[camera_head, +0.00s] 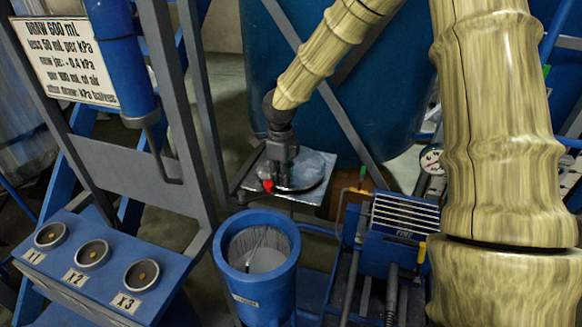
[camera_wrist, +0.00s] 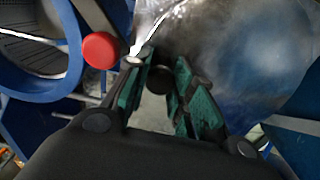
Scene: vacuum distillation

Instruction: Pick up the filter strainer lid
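The filter strainer lid (camera_head: 318,166) is a shiny, pale round disc lying at a metal plate behind the blue pot. In the wrist view the lid (camera_wrist: 235,50) fills the upper right, with a small dark knob (camera_wrist: 160,80). My gripper (camera_head: 282,172) points down over the lid and hides part of it. In the wrist view the green-padded fingers of my gripper (camera_wrist: 163,84) are drawn in on both sides of the knob and appear shut on it. A gap between lid and plate cannot be made out.
An open blue pot (camera_head: 228,258) with a pale inside stands in front of the plate (camera_head: 310,194). A red round part (camera_wrist: 101,50) is close beside my fingers. A blue frame and panel (camera_head: 75,265) stand left, a blue slatted unit (camera_head: 403,215) right, a large blue tank (camera_head: 400,90) behind.

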